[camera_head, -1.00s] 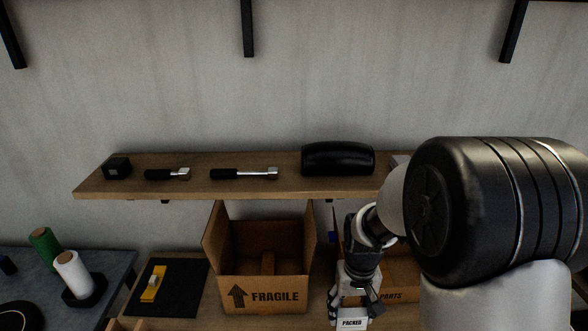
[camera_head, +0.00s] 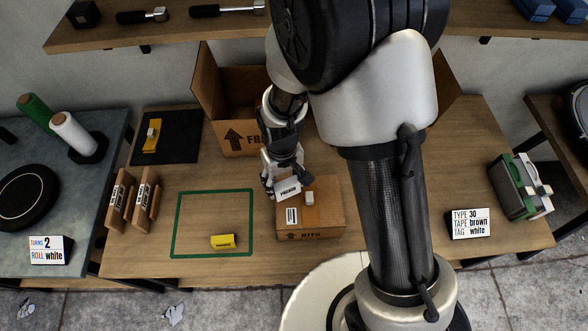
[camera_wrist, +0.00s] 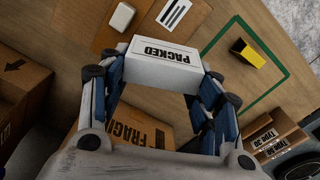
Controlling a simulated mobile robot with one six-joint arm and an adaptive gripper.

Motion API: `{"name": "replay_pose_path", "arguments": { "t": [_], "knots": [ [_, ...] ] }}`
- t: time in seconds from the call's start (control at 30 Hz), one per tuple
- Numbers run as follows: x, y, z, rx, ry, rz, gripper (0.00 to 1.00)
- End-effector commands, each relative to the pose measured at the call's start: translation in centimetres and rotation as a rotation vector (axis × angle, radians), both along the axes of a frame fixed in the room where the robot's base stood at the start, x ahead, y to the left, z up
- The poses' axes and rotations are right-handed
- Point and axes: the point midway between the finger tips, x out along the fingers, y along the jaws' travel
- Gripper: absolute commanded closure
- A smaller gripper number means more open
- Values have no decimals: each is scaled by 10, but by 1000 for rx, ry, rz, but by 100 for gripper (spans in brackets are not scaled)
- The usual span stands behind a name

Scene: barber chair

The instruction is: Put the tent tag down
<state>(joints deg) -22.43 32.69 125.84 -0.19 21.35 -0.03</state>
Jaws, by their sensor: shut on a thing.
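The tent tag (camera_head: 288,189) is a small white folded card marked PACKED. My gripper (camera_head: 283,184) is shut on it, and the wrist view shows the tag (camera_wrist: 163,65) between the fingertips, upside down in the picture. In the head view the tag overlaps the back left of a closed cardboard box (camera_head: 325,218). That box has a barcode label and a small white block (camera_head: 309,198) on top. I cannot tell whether the tag touches the box.
A green outlined rectangle (camera_head: 176,222) lies left of the closed box, with a yellow tag (camera_head: 223,241) in its front part. An open FRAGILE box (camera_head: 237,138) stands behind. Wooden holders (camera_head: 144,200) stand farther left. A sign (camera_head: 468,223) stands at right. Bare tabletop shows inside the rectangle.

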Motion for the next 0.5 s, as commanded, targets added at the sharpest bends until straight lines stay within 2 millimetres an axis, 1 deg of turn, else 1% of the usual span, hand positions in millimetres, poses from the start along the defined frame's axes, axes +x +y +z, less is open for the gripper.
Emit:
{"name": "replay_pose_path", "arguments": {
  "t": [0.17,0.5],
  "knots": [
    [0,-1,-16,0,1,-2,57],
    [0,-1,-54,0,1,-3,57]
  ]
}}
